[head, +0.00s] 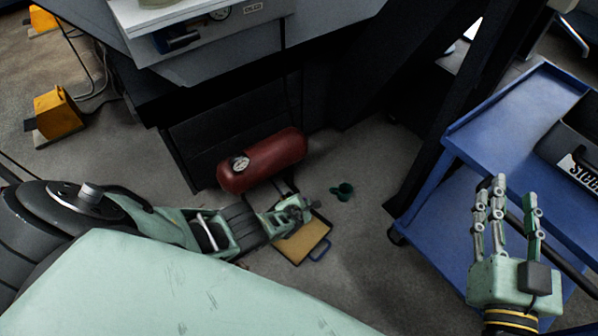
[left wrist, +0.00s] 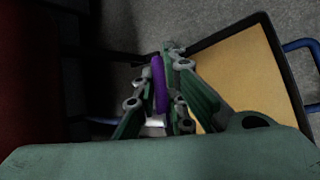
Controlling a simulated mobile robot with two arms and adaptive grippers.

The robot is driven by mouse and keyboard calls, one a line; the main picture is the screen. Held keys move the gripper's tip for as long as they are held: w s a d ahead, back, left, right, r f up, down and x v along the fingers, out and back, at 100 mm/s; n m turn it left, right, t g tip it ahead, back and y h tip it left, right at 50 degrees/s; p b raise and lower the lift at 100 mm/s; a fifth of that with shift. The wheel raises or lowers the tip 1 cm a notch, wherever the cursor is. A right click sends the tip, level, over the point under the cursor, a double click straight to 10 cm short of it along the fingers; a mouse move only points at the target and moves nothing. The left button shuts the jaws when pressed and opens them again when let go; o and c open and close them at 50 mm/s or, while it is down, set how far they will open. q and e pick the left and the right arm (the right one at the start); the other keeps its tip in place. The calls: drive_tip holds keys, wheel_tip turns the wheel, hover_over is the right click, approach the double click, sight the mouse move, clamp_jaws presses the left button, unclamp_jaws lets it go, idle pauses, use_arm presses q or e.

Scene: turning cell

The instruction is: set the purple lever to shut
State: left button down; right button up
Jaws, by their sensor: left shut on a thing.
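The purple lever (left wrist: 158,84) shows in the left wrist view, upright in the picture between the green and grey fingers of my left gripper (left wrist: 163,97). The gripper is shut on it. In the head view my left gripper (head: 294,213) is low down, just below the red tank (head: 272,159) with its round gauge. The lever cannot be made out there; the fingers hide it. What the lever is mounted on is also hidden. My right gripper (head: 507,214) is at the right, fingers spread and pointing up in the picture, open and empty, in front of the blue cart.
A black-rimmed tray (head: 322,247) with a tan inside and a blue handle lies on the floor by my left gripper. A dark green scoop-like thing (head: 343,191) lies nearby. A blue cart (head: 480,126) stands right. A yellow pedal box (head: 58,113) is at the left.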

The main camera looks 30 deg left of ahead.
use_arm(q)
drive_tip(key=shift+a, duration=0.1)
drive_tip(key=c, duration=1.8)
unclamp_jaws()
